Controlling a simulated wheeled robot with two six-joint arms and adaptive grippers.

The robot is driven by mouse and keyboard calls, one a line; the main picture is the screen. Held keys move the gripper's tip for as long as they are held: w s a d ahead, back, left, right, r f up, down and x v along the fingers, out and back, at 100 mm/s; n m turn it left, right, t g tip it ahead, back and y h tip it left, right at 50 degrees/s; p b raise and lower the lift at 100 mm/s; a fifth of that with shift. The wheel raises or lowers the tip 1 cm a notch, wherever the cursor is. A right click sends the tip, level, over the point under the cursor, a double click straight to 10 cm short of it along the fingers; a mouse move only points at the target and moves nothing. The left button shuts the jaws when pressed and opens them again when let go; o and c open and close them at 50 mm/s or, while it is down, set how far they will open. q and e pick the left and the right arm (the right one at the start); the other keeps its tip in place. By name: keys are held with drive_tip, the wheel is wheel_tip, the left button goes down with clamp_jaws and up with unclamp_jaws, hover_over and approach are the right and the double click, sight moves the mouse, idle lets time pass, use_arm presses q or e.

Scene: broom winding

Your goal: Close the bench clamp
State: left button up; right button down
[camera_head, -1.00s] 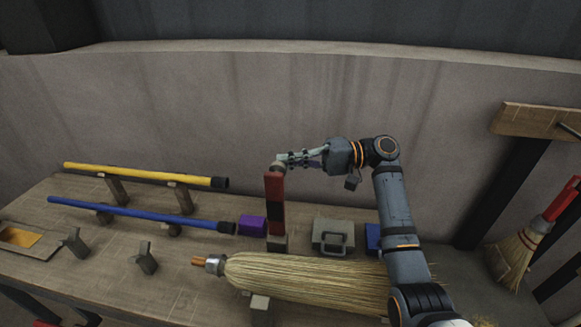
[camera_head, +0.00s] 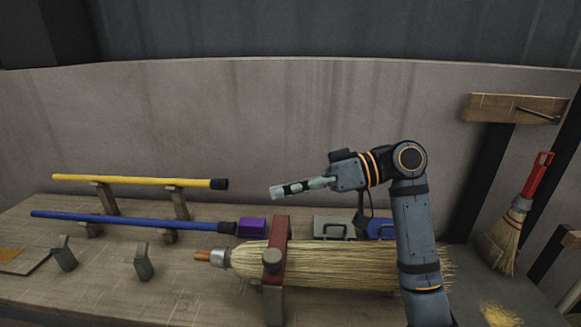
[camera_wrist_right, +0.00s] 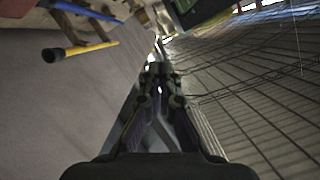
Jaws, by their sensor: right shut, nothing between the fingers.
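The bench clamp's red arm (camera_head: 278,240) lies down across the straw broom head (camera_head: 340,262) in the head view, with a grey knob at its front end. The arm rests over the broom near its bound neck, above a grey block at the front of the bench. My right gripper (camera_head: 275,193) is shut and empty, above and behind the clamp, apart from it. It also shows in the right wrist view (camera_wrist_right: 160,72), fingers together. My left gripper is not in view.
Yellow (camera_head: 130,181) and blue (camera_head: 130,220) handles rest on stands at the left of the bench. A purple block (camera_head: 252,228) and a grey box (camera_head: 333,228) sit behind the broom. A red-handled brush (camera_head: 507,225) hangs at the right.

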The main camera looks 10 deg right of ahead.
drive_tip(key=s+f+b, duration=0.1)
drive_tip(key=f, duration=0.1)
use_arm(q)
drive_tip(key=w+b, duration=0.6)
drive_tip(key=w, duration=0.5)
use_arm(e)
drive_tip(key=n+t, duration=0.2)
drive_tip(key=n, duration=0.2)
hover_over(283, 275)
drive_tip(key=w, duration=0.2)
drive_tip(key=shift+h, duration=0.4)
drive_tip(key=f, duration=0.4)
drive_tip(key=shift+s+d, duration=0.2)
drive_tip(key=shift+s+a+f+n+b, duration=0.1)
drive_tip(key=shift+s+f+n+b, duration=0.25)
drive_tip(key=shift+f+b, duration=0.2)
drive_tip(key=shift+s+a+f+n+b, duration=0.1)
drive_tip(key=shift+s+f+n+b, duration=0.2)
drive_tip(key=shift+f+b, duration=0.25)
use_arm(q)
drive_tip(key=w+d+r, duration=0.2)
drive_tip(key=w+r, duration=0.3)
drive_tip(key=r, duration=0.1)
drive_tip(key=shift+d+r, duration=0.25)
use_arm(e)
drive_tip(key=shift+s, duration=0.1)
